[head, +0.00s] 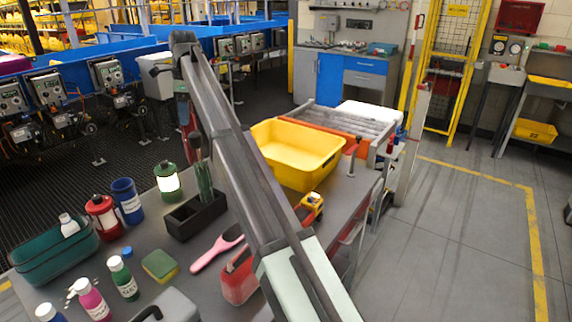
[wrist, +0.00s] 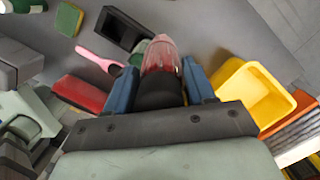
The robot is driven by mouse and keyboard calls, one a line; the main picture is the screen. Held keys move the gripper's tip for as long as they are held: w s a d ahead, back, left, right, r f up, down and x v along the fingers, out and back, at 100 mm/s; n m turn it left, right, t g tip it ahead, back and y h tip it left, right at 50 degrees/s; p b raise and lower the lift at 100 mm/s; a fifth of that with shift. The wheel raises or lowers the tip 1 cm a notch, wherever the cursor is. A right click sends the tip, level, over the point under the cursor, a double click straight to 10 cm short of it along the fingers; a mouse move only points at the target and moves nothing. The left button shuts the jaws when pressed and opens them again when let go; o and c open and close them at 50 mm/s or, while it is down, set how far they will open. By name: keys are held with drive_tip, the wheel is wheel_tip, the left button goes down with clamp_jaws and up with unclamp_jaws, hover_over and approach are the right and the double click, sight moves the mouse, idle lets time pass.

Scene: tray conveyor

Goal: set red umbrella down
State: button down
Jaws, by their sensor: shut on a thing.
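The red umbrella (wrist: 161,55) is in my gripper (wrist: 160,85) in the wrist view. Its red end points away from the wrist, and a black part sits between the blue fingers. My gripper is shut on it. Beyond it in that view lie the grey table top (wrist: 195,25) and a black open box (wrist: 124,30). In the head view my arm crosses the middle of the picture and hides part of the table. I cannot clearly make out my fingers there, nor how high the umbrella is above the table.
The yellow bin (head: 283,171) stands by the roller conveyor (head: 338,121). The black box (head: 184,221), pink brush (head: 218,247), sponge (head: 160,265), red case (head: 238,284), toy truck (head: 312,203) and green lantern (head: 168,183) crowd the table. Several bottles and a teal basket (head: 40,262) stand left.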

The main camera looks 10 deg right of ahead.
drive_tip(key=w+d+f+m, duration=0.15)
drive_tip(key=w+d, duration=0.35)
drive_tip(key=d, duration=0.5)
drive_tip(key=w+d+f+m, duration=0.15)
drive_tip(key=w+d, duration=0.35)
drive_tip(key=d, duration=0.5)
drive_tip(key=w+d+f, duration=0.3)
drive_tip(key=w+d, duration=0.3)
drive_tip(key=d, duration=0.4)
wheel_tip(320, 180, down, 9)
drive_tip(key=shift+s, duration=0.2)
drive_tip(key=shift+a+f, duration=0.1)
drive_tip(key=shift+f, duration=0.1)
drive_tip(key=shift+c, duration=1.9)
unclamp_jaws()
wheel_tip(320, 180, up, 12)
drive_tip(key=d, duration=0.1)
drive_tip(key=shift+s+d+r, duration=0.15)
drive_tip(key=shift+s+d, duration=0.05)
